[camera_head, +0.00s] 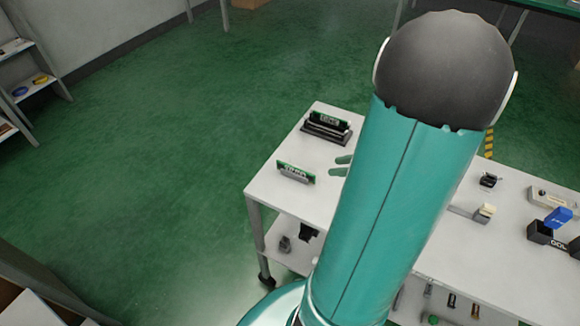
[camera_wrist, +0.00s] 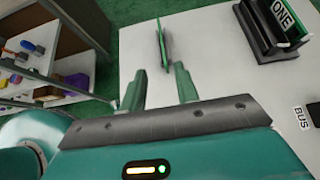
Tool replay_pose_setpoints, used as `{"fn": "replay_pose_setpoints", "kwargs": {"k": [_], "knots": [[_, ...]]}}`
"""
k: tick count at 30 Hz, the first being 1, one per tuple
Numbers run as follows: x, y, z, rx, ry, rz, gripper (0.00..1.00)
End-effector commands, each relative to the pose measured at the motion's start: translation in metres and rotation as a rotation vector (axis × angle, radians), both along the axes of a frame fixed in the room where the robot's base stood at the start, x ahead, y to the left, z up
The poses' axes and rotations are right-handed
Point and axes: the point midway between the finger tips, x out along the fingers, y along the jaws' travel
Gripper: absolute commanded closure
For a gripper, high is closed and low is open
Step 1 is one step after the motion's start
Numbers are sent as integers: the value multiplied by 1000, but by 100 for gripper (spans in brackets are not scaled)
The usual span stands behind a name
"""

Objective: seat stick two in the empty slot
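A thin green stick (camera_head: 297,172) stands on edge near the left end of the white table, in a light holder; its label is too small to read. The wrist view shows the stick (camera_wrist: 163,45) nearly edge-on, just beyond my fingertips. A black slotted base (camera_head: 325,133) stands behind it, with a green stick marked ONE (camera_wrist: 287,22) upright in it. The base (camera_wrist: 262,42) has a dark bare part beside that stick; its slot is not clear. My gripper (camera_wrist: 158,78) is open and empty, its fingers apart and short of the near stick. Its fingers (camera_head: 340,166) also show right of that stick.
A white tag reading BUS (camera_wrist: 301,117) lies near the black base. Right of my arm are a small cream-topped block (camera_head: 485,213), a blue piece (camera_head: 558,217) and a black holder (camera_head: 544,235). The tabletop between stick and base is clear. Shelves (camera_wrist: 40,70) stand left.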

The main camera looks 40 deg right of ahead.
Motion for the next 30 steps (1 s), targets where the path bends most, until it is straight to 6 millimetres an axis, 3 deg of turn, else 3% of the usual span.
{"fn": "replay_pose_setpoints", "kwargs": {"k": [12, 30], "knots": [[56, 21, -41, 3, 1, 4, 69], [109, 36, -73, 0, 0, 6, 69]]}}
